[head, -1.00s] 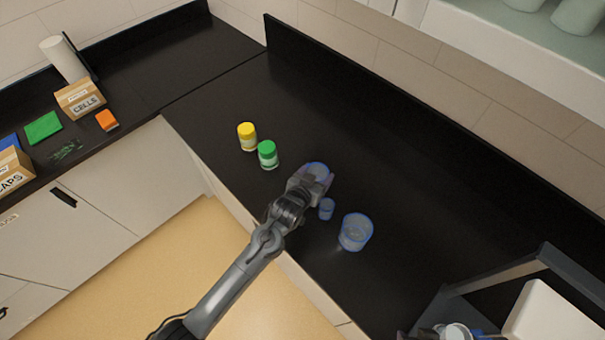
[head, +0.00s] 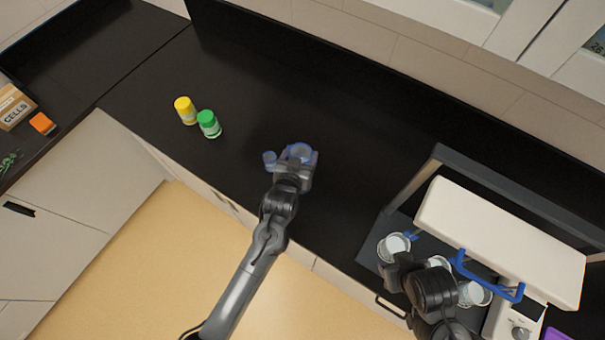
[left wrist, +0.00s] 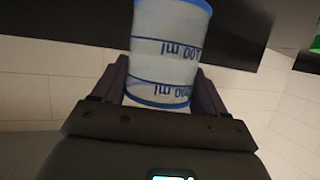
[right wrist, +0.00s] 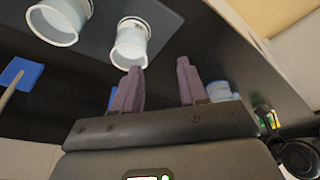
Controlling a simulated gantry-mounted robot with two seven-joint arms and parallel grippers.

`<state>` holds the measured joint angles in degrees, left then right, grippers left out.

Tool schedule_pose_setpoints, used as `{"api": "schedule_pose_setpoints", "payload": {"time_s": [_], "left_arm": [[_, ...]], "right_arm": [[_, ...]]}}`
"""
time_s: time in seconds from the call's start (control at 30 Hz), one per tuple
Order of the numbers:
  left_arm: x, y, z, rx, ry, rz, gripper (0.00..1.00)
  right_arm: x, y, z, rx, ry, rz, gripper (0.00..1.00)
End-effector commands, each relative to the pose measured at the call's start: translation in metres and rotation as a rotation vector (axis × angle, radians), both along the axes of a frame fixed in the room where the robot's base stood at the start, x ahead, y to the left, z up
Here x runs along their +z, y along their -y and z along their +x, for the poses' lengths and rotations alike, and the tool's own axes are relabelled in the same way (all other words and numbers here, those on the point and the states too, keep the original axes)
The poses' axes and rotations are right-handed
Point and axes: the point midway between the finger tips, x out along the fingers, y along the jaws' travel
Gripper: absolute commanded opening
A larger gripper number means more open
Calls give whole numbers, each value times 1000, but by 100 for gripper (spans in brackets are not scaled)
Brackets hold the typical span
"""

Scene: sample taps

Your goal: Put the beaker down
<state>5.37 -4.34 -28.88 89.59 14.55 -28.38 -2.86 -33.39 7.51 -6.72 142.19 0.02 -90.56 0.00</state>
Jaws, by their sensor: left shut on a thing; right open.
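A clear, blue-marked beaker (head: 300,151) is in my left gripper (head: 296,161) over the middle of the black counter. In the left wrist view the beaker (left wrist: 168,45) sits between the fingers, with upside-down ml marks and a blue rim. I cannot tell whether its base touches the counter. A small blue-edged beaker (head: 269,159) stands just left of the gripper. My right gripper (head: 425,285) is by the sample tap machine at the right; in the right wrist view its fingers (right wrist: 160,82) are apart with nothing between them.
A yellow-capped bottle (head: 185,110) and a green-capped bottle (head: 209,124) stand left of the beakers. The white-topped machine (head: 500,240) has blue levers and several white-grey cups (head: 394,246) below it. The counter behind my left gripper is clear.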

Motion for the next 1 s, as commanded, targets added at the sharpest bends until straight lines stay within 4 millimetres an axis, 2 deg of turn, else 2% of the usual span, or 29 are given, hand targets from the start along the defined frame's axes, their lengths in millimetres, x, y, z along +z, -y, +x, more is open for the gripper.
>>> {"api": "schedule_pose_setpoints", "payload": {"time_s": [0.1,0.33,0.57,1.0], "left_arm": [[-16,-1,0,1,-1,2,44],[-33,-1,0,2,-2,1,44],[-58,-1,0,1,-1,2,44],[-64,-1,0,1,0,0,44]], "right_arm": [[2,-3,1,-2,2,10,43],[3,-6,1,-6,2,17,43],[3,-5,1,-6,2,16,43],[1,-2,1,1,1,3,43]]}}
